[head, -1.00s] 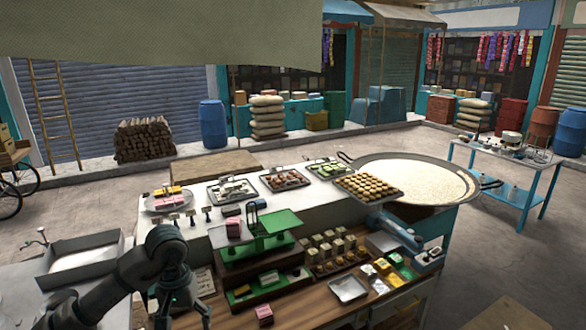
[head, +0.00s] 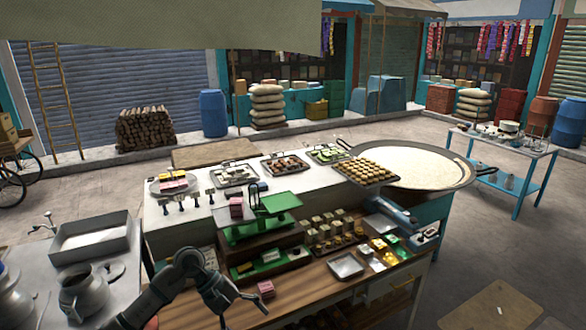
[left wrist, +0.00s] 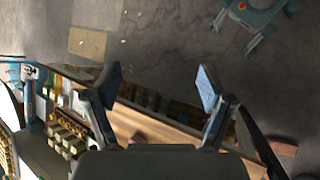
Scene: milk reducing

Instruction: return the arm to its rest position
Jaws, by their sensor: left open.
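My left arm enters the head view from the bottom left and bends over the front of the wooden counter (head: 318,297). Its gripper (head: 240,304) is low at the counter's front edge, close to a small pink block (head: 265,289). In the left wrist view the gripper (left wrist: 159,84) has its two fingers wide apart with nothing between them. Beyond the fingers are the counter edge and the grey floor. My right arm and gripper are not in view.
A green scale (head: 262,222), a small metal tray (head: 345,265) and several boxed sweets (head: 325,234) stand on the counter. A side table with metal pots (head: 84,292) is at left. A wide pan (head: 420,169) is behind. Open floor (head: 500,235) lies at right.

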